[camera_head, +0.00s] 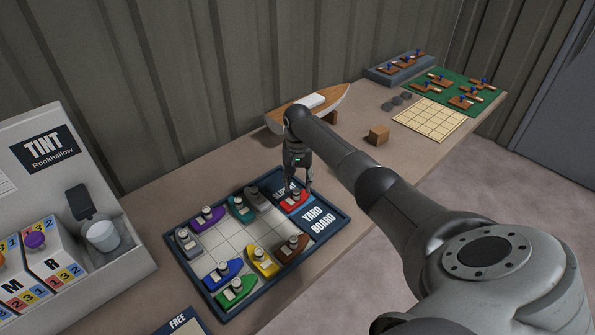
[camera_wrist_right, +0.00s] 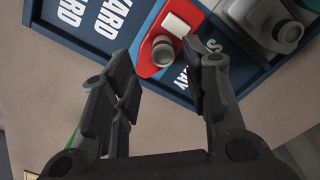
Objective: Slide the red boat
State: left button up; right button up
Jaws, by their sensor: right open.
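The red boat (camera_head: 292,203) sits on the blue slipway strip at the right end of the yard board (camera_head: 180,262). It also shows in the right wrist view (camera_wrist_right: 150,62), with a white block and a grey round peg on top. My right gripper (camera_head: 297,185) is over the boat, pointing down, and partly hides it. My left gripper is not in view.
Grey (camera_head: 257,199), teal (camera_head: 240,209), purple (camera_head: 207,219), blue (camera_head: 222,274), green (camera_head: 236,290), yellow (camera_head: 262,262) and brown (camera_head: 292,248) boats share the board. A tint dispenser (camera_head: 75,190) stands left. A model hull (camera_head: 325,104) and wooden cube (camera_head: 378,134) lie behind my arm.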

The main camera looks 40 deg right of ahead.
aim_at(298, 189)
notch_tip(298, 189, up, 8)
jog(key=shift+f, duration=0.2)
jog(key=shift+s, duration=0.1)
dwell(0.5)
